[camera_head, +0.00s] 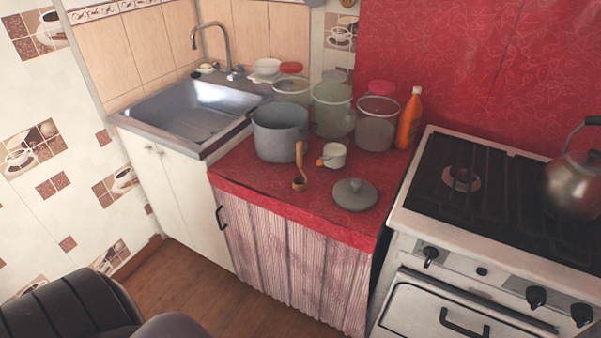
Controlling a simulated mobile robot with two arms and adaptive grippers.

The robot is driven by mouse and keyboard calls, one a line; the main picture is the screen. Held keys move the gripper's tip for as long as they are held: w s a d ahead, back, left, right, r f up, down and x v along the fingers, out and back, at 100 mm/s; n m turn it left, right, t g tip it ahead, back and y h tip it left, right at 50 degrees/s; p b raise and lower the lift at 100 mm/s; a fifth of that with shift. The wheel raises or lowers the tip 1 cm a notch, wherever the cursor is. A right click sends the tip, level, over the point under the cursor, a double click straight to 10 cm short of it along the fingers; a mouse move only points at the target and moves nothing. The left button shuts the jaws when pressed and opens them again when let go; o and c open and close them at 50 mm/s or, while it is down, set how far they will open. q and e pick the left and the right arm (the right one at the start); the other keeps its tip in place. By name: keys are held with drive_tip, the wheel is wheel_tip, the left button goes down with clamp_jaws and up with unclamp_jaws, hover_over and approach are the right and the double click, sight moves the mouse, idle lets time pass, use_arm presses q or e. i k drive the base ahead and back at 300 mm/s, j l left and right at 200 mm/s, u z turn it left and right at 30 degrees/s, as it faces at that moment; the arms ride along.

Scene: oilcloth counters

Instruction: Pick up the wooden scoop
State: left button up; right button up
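The wooden scoop (299,168) is on the red oilcloth counter (262,188) near its front edge. Its handle points up and its small bowl is at the bottom; it stands close in front of the large grey pot (279,135). Neither gripper shows in the head view. Dark rounded parts at the bottom left appear to be mine, but no fingertips are visible there.
A small white cup (333,155) is right of the scoop, and a grey lid (354,194) lies to its front right. Jars (377,120) and an orange bottle (409,120) stand behind. The sink (196,110) is left, the stove (470,185) right.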

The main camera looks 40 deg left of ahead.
sight(299, 183)
drive_tip(key=i+j+u, duration=0.1)
drive_tip(key=u, duration=1.1)
drive_tip(key=j, duration=0.1)
